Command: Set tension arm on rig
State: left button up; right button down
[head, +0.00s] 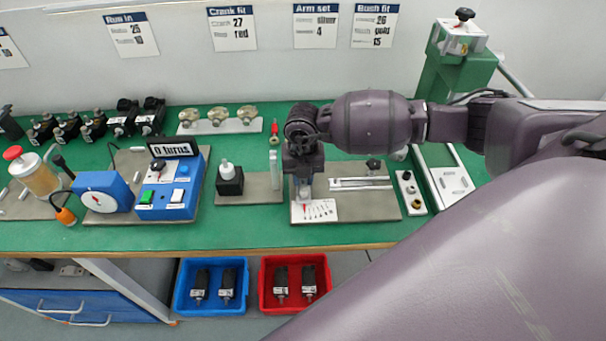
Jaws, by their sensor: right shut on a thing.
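My right gripper (303,187) points down over the left part of a grey base plate (375,208), the tension arm rig. It is shut on a small part, apparently the tension arm, mostly hidden by the fingers. Just below the fingertips is a white scale card (318,212) with a red mark and several dark marks. A silver rail (350,184) with a black knob (374,164) lies on the plate to the right. The wall sign "Arm set" (315,22) reads what looks like silver and 4. My left gripper is not in view.
Further left is a blue counter box (170,192) reading "0 turns". Blue (180,287) and red (265,285) bins sit below the bench.

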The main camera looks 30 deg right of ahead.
jog(key=shift+s+f, duration=0.1)
jog(key=shift+f, duration=0.1)
dwell(0.4)
jog(key=c, duration=0.9)
grip_release()
jog(key=shift+f, duration=0.1)
jog(key=shift+s+f, duration=0.1)
jog(key=shift+s, duration=0.05)
notch_tip(320, 180, up, 12)
jog(key=p, duration=0.1)
jog(key=shift+w+f, duration=0.2)
jog(key=shift+w, duration=0.05)
jog(key=shift+a, duration=0.1)
